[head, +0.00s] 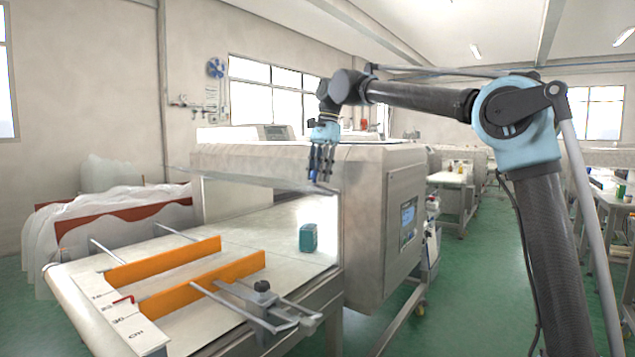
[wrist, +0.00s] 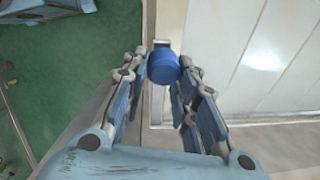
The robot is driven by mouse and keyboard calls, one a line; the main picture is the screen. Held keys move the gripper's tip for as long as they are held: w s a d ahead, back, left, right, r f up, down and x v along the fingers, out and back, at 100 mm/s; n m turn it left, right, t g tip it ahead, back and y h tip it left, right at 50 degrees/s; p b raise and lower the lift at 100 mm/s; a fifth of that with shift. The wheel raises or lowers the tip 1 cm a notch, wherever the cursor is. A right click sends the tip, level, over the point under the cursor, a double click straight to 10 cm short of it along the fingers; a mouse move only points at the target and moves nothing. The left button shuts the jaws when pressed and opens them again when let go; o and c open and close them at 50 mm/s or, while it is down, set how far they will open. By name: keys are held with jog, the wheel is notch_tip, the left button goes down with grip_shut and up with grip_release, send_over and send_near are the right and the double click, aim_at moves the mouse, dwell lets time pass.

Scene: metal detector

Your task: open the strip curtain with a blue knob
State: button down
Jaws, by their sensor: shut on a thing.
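The strip curtain (head: 250,178) shows in the head view as a thin grey sheet, lifted and almost flat, sticking out from the machine's opening below its top edge. In the wrist view a pale panel with thin lines, which looks like the curtain (wrist: 275,55), fills the right side. The blue knob (wrist: 163,68) sits between the fingertips of my gripper (wrist: 160,62), near the panel's left edge. In the head view my gripper (head: 321,172) points down at the curtain's right end, shut on the knob, which is mostly hidden by the fingers there.
The metal detector (head: 385,215) has a big box body with a screen on its right side. Orange guide rails (head: 165,260) lie on the belt in front. Green floor lies to the right.

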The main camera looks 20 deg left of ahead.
jog(key=shift+w+r, duration=0.25)
jog(key=shift+w, duration=0.35)
jog(key=c, duration=1.7)
grip_release()
jog(key=o, duration=0.4)
jog(key=shift+w+f, duration=0.1)
jog(key=shift+w, duration=0.05)
jog(key=shift+s, duration=0.2)
jog(key=shift+w+d+r, duration=0.2)
jog(key=shift+w+r, duration=0.15)
jog(key=shift+r, duration=1.6)
jog(key=shift+w+d+r, duration=0.25)
jog(key=shift+w+r, duration=0.15)
jog(key=shift+r, duration=1.6)
jog(key=shift+w+d+r, duration=0.2)
jog(key=shift+w+r, duration=0.15)
jog(key=shift+r, duration=1.6)
